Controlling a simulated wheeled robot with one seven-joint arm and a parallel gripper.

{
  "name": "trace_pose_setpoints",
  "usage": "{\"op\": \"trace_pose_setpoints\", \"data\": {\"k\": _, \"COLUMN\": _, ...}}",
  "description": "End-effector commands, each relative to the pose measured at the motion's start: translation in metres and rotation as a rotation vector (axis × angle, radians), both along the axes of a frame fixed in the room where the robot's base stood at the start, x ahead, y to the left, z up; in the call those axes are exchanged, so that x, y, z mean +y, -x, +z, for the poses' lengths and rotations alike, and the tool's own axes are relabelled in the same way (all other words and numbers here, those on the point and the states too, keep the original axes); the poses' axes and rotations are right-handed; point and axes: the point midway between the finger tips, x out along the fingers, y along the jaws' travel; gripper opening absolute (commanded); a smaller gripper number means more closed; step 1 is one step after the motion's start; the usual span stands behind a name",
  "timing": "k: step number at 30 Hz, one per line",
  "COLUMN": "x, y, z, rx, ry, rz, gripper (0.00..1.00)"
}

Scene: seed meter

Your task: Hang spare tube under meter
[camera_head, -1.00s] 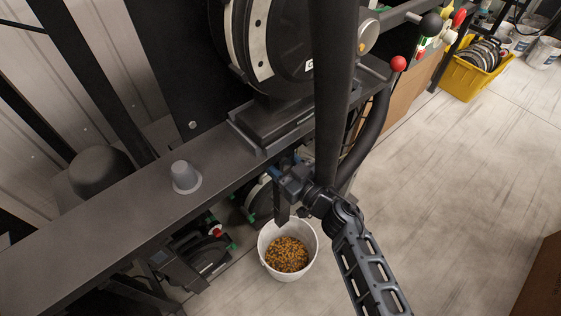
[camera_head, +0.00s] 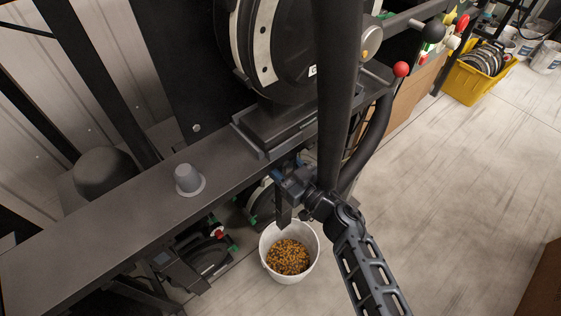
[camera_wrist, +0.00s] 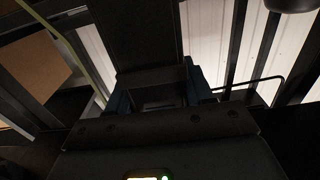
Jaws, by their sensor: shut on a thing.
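The spare tube (camera_head: 284,213) is a dark, narrow piece gripped at its upper part, with its lower end hanging in front of the white bucket. In the wrist view the tube (camera_wrist: 140,35) is a wide dark channel between blue finger pads. My gripper (camera_head: 287,180) is shut on it, below the frame beam and close to the beam's front side. The meter (camera_head: 285,50) is the large round black unit with a pale ring, above the beam. The spot under the meter is partly hidden by the beam and my arm.
A white bucket of orange-brown seed (camera_head: 289,257) stands on the floor below. The dark beam (camera_head: 120,215) carries a grey cap (camera_head: 187,178). A red-knobbed lever (camera_head: 401,69) is at right. A yellow crate (camera_head: 468,82) stands farther back. The floor at right is open.

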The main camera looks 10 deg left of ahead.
Motion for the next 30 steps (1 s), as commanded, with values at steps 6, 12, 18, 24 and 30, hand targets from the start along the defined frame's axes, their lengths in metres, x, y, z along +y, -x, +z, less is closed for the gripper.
{"op": "trace_pose_setpoints", "data": {"k": 6, "x": 0.0, "y": 0.0, "z": -0.001, "rx": -0.001, "ry": -0.001, "rz": 0.0, "gripper": 0.0}}
{"op": "trace_pose_setpoints", "data": {"k": 12, "x": 0.0, "y": 0.0, "z": -0.004, "rx": -0.001, "ry": -0.001, "rz": 0.0, "gripper": 0.0}}
{"op": "trace_pose_setpoints", "data": {"k": 18, "x": 0.0, "y": 0.0, "z": -0.007, "rx": -0.001, "ry": -0.001, "rz": 0.0, "gripper": 0.0}}
{"op": "trace_pose_setpoints", "data": {"k": 24, "x": 0.0, "y": 0.0, "z": -0.009, "rx": -0.001, "ry": 0.0, "rz": 0.0, "gripper": 0.0}}
{"op": "trace_pose_setpoints", "data": {"k": 30, "x": 0.0, "y": 0.0, "z": -0.009, "rx": -0.001, "ry": 0.0, "rz": 0.0, "gripper": 0.65}}
